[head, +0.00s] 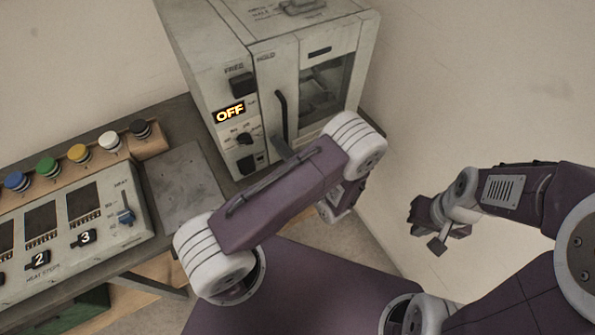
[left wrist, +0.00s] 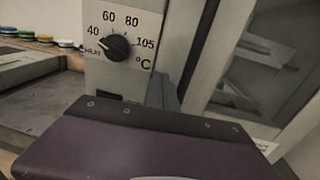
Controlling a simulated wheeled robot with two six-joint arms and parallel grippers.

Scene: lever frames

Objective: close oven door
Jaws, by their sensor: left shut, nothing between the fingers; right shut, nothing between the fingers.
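The oven (head: 215,65) is a pale box with a lit OFF display and knobs on its front. Its door (head: 313,62) has a dark glass window and a dark vertical handle (head: 281,115). I cannot tell exactly how far the door stands from the frame. The door (left wrist: 275,60) and handle (left wrist: 199,45) also show in the left wrist view. My right gripper (head: 438,243) is shut and empty, away from the oven at right.
A temperature dial (left wrist: 118,47) is on the oven front. A bench (head: 180,120) carries a heat-steps panel (head: 75,235) and a row of several coloured buttons (head: 78,153) left of the oven. A flat grey plate (head: 185,185) lies between. Floor and wall at right are clear.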

